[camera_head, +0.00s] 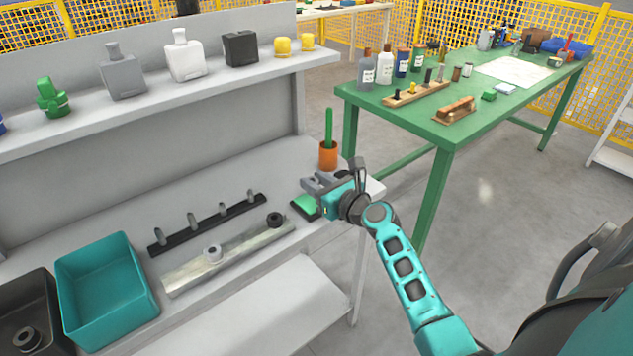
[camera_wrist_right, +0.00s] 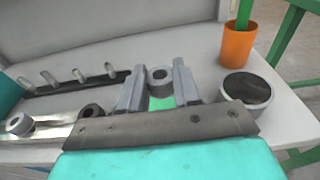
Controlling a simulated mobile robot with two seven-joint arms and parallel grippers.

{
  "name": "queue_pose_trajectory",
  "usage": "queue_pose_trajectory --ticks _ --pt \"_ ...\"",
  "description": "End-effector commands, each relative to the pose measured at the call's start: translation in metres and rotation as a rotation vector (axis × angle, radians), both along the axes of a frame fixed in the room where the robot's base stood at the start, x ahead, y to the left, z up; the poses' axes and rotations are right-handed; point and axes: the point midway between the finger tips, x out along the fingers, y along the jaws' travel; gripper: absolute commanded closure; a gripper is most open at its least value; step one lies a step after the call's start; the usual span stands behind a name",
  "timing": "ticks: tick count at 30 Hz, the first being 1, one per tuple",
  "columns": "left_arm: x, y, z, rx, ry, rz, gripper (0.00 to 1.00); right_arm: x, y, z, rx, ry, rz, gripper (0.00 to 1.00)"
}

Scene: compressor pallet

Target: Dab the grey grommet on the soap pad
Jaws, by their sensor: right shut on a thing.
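My right gripper (camera_head: 316,186) is above the green soap pad (camera_head: 305,204) at the right end of the grey bench. In the wrist view, the right gripper's fingers (camera_wrist_right: 156,90) are shut on the grey grommet (camera_wrist_right: 160,76), a thick ring with a dark hole. The soap pad (camera_wrist_right: 165,103) shows behind and below the grommet in that view. The views do not clearly show whether the grommet touches the pad. The grommet is hidden or too small to make out in the head view. My left gripper is out of view.
An orange cup (camera_head: 328,155) with a green stick stands behind the gripper. A metal strip (camera_head: 240,256) bears a grey ring (camera_head: 213,253) and a black ring (camera_head: 274,219). A black pegged rail (camera_head: 210,223) lies behind it. A teal bin (camera_head: 108,290) stands left.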

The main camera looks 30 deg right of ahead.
Motion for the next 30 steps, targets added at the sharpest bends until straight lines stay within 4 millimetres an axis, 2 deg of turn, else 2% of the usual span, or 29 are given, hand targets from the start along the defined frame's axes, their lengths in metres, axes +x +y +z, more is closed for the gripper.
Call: queue_pose_trajectory --ticks 1,8,17,30 --pt "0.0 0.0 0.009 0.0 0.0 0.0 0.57 0.0 0.0 0.008 0.001 0.0 0.0 0.97" --pt "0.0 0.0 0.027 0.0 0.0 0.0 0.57 0.0 0.0 0.025 0.001 0.0 0.0 0.97" --pt "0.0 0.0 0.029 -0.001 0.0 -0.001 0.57 0.0 0.0 0.043 -0.001 -0.002 -0.001 0.97" --pt "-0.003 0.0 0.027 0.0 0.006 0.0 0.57 0.0 0.0 0.043 0.0 -0.001 0.0 0.97"
